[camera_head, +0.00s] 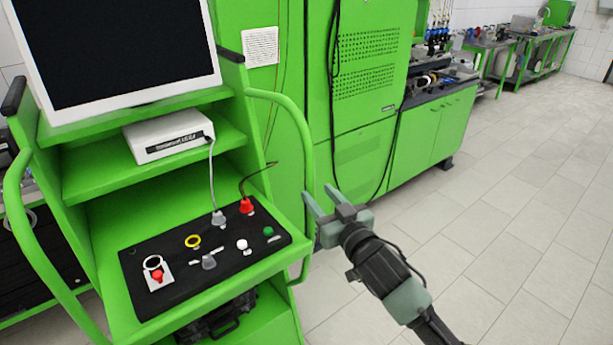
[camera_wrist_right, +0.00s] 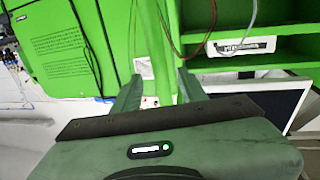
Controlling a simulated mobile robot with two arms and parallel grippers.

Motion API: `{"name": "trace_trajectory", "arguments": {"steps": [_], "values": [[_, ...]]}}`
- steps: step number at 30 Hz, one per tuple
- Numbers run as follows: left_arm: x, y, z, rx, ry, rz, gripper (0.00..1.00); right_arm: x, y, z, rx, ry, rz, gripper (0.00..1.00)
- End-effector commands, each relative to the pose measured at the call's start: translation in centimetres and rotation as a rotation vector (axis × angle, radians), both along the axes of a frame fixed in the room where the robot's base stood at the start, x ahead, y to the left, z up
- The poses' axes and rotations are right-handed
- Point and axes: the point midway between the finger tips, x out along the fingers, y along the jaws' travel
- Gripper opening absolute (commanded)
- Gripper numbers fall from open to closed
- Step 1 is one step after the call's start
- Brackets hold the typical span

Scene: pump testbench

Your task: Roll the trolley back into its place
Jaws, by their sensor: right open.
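The green trolley (camera_head: 205,268) stands at the left of the head view, with a monitor (camera_head: 120,45) on top and a black control panel (camera_head: 205,250) on its lower shelf. Its right handle (camera_head: 290,105) is a bent green tube down the right side. My right gripper (camera_head: 321,194) is open beside this handle's lower part. In the right wrist view, a green upright bar (camera_wrist_right: 153,45), seemingly the handle, shows between the open fingers (camera_wrist_right: 160,88). I cannot tell whether they touch it. The left handle (camera_head: 30,240) is free. My left gripper is not in view.
A tall green cabinet (camera_head: 368,60) with vents stands behind the trolley, close to it. A green workbench (camera_head: 432,130) adjoins it on the right, with more benches farther back. The tiled floor (camera_head: 510,200) on the right is clear. A cable (camera_head: 332,150) hangs down the cabinet.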

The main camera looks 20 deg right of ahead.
Motion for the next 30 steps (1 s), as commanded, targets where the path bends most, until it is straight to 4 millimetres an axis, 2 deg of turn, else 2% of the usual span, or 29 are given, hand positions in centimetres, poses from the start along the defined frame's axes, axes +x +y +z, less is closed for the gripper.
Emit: {"name": "trace_trajectory", "arguments": {"steps": [5,21,30], "values": [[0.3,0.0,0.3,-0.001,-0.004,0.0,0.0,0.9,0.1,0.3,0.002,-0.004,0.0,0.42],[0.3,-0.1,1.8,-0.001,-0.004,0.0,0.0,6.3,1.0,0.2,0.001,-0.003,0.0,0.42],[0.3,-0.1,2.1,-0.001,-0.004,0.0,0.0,7.6,1.2,0.1,0.001,-0.002,0.0,0.42]]}}
